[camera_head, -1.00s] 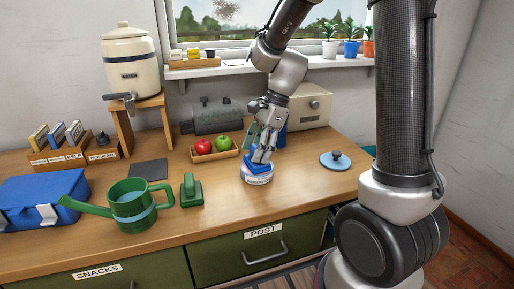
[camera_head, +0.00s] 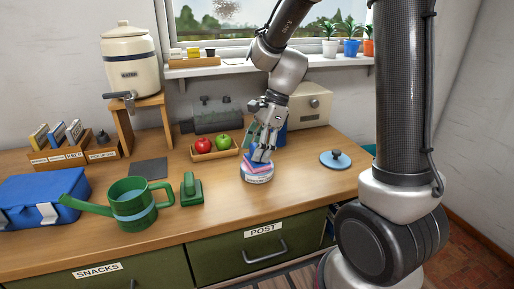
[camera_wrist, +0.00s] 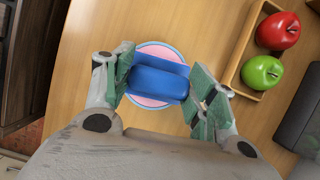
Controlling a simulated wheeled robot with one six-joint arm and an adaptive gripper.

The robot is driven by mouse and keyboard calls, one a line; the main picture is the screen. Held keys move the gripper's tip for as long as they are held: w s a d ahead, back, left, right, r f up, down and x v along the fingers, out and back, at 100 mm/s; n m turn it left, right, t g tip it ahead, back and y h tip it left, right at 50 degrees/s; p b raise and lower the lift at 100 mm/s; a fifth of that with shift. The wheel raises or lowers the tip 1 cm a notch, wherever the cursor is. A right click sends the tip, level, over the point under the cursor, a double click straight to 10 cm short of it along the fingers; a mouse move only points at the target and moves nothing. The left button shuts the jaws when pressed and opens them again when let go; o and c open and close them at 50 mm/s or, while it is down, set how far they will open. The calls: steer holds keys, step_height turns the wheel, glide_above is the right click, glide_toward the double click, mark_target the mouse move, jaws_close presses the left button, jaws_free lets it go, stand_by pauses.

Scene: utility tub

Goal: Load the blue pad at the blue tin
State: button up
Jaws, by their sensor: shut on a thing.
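My gripper (camera_head: 262,153) is shut on a blue block-shaped pad (camera_head: 251,161) with a raised grip. In the wrist view the blue pad (camera_wrist: 158,80) sits between the green finger pads of my gripper (camera_wrist: 163,84). Below it stands a round open tin (camera_head: 257,178) with a pale label band. The wrist view shows the tin's light blue rim (camera_wrist: 139,48) and pink inside, partly hidden by the pad. A pink layer shows under the pad in the head view. I cannot tell whether pad and tin touch.
A green block with a handle (camera_head: 191,190) and a green watering can (camera_head: 133,207) stand left of the tin. A wooden tray (camera_head: 213,156) holds a red and a green apple behind. A blue box (camera_head: 40,192) is far left. The counter right of the tin is mostly clear.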

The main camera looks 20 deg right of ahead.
steer(key=shift+r, duration=3.45)
